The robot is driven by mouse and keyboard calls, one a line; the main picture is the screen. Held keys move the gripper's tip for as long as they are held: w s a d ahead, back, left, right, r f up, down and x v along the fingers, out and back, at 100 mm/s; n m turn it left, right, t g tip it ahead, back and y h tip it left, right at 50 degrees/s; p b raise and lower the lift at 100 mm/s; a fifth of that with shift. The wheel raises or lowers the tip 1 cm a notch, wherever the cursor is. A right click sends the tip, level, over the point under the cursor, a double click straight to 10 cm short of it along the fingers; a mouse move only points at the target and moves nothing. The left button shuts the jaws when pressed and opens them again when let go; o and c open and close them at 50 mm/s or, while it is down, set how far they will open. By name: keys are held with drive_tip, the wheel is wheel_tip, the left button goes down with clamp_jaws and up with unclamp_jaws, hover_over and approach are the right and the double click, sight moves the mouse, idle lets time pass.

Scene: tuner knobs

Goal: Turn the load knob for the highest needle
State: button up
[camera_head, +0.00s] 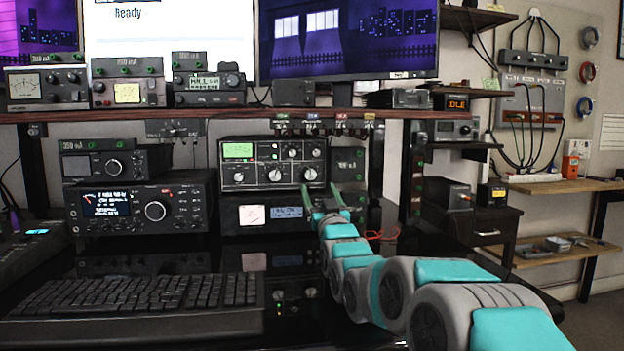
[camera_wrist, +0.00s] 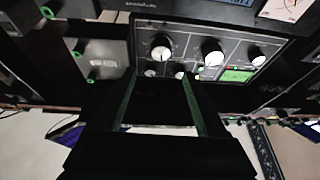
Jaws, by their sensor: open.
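A grey tuner (camera_head: 262,192) with a lit green meter (camera_head: 238,151) stands on the desk. It has a row of three large white knobs: a left knob (camera_head: 238,177), a middle knob (camera_head: 275,175) and a right knob (camera_head: 309,174). Their labels and the meter needle are too small to read. My gripper (camera_head: 322,194) is open and empty at the tuner's right side. The wrist view shows the tuner upside down, with the right knob (camera_wrist: 160,48) just beyond and between my fingertips (camera_wrist: 157,76), apart from them. The meter (camera_wrist: 236,75) lies to the right there.
A unit with a white meter (camera_head: 252,215) sits under the tuner. A black radio (camera_head: 140,207) stands to its left and a keyboard (camera_head: 140,300) lies in front. A dark box (camera_head: 348,166) is right of the tuner. A shelf edge (camera_head: 200,115) runs above.

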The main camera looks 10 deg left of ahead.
sight(311, 176)
drive_tip(key=x, duration=0.4)
drive_tip(key=f+x, duration=0.1)
drive_tip(key=x, duration=0.1)
drive_tip(key=shift+w+a+r, duration=0.15)
drive_tip(key=shift+w+a, duration=0.05)
drive_tip(key=shift+w, duration=0.35)
drive_tip(key=shift+w+a+r, duration=0.1)
drive_tip(key=shift+w+r, duration=0.15)
drive_tip(key=shift+w, duration=0.15)
clamp_jaws()
